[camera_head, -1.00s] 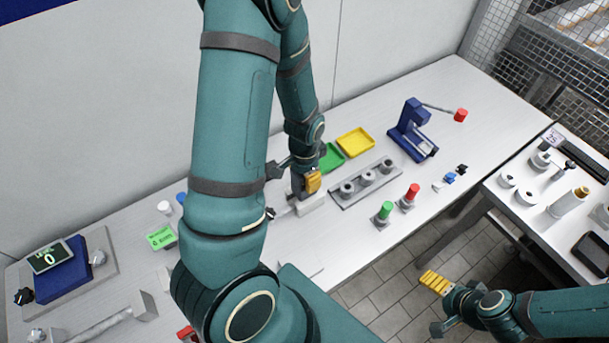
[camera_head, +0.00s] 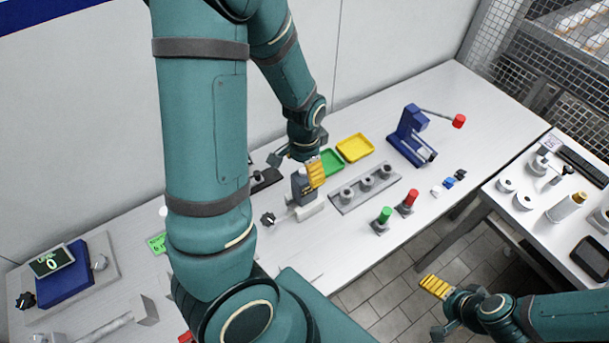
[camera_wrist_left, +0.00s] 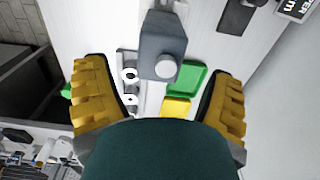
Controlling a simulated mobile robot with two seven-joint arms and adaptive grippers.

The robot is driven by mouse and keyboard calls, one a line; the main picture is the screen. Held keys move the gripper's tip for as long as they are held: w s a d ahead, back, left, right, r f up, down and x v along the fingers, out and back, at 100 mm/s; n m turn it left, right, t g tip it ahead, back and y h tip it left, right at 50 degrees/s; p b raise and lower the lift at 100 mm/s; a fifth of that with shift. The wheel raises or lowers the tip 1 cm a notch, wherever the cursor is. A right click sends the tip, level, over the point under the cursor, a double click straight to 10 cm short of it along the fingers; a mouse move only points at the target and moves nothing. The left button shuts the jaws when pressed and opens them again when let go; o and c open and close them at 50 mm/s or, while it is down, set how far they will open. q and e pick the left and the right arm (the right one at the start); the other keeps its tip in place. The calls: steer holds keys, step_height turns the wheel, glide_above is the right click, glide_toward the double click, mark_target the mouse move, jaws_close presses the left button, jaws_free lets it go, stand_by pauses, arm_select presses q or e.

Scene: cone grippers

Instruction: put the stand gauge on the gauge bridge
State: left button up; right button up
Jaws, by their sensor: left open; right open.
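The stand gauge, which I take to be the dark grey block (camera_head: 301,191) with a round knob, stands upright on a pale grey block, probably the gauge bridge (camera_head: 311,210). The gauge also shows in the left wrist view (camera_wrist_left: 158,38). A rod with a black knob (camera_head: 268,219) extends to the left of the pale block. My left gripper (camera_head: 312,177) is open just above and behind the gauge. In the left wrist view its yellow fingers stand wide on either side of the gauge, apart from it. My right gripper (camera_head: 434,286) is open and empty, off the table's front edge.
A blue stand (camera_head: 411,138) is further right. A level display (camera_head: 50,261) is at far left.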

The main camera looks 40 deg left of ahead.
arm_select(q)
step_height(320, 180, up, 5)
steer(key=shift+r+p, duration=0.15)
steer(key=shift+p, duration=0.15)
arm_select(e)
steer(key=shift+r, duration=0.4)
